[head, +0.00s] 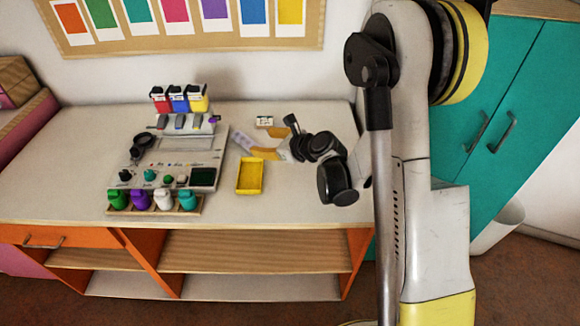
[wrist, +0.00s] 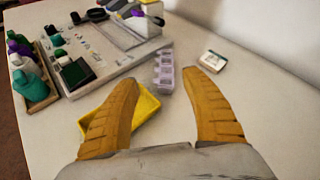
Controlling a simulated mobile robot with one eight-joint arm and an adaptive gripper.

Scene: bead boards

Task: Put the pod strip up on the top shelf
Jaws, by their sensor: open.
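The pod strip (wrist: 164,73) is a pale lavender strip of small cups lying on the white tabletop. In the wrist view it is just beyond and between my fingertips; in the head view the strip (head: 243,142) shows small, left of my fingers. My gripper (wrist: 161,80) is open and empty, its two orange fingers apart. In the head view my gripper (head: 259,141) is low over the table, pointing left. Under the tabletop, the wooden upper shelf (head: 255,251) looks empty, with a lower shelf (head: 262,287) beneath it.
A yellow tray (head: 250,177) lies beside the strip, partly under my left finger in the wrist view. A grey machine (head: 182,160) with bottles in front stands left. A small white box (wrist: 213,60) lies behind. The tabletop's left part is clear.

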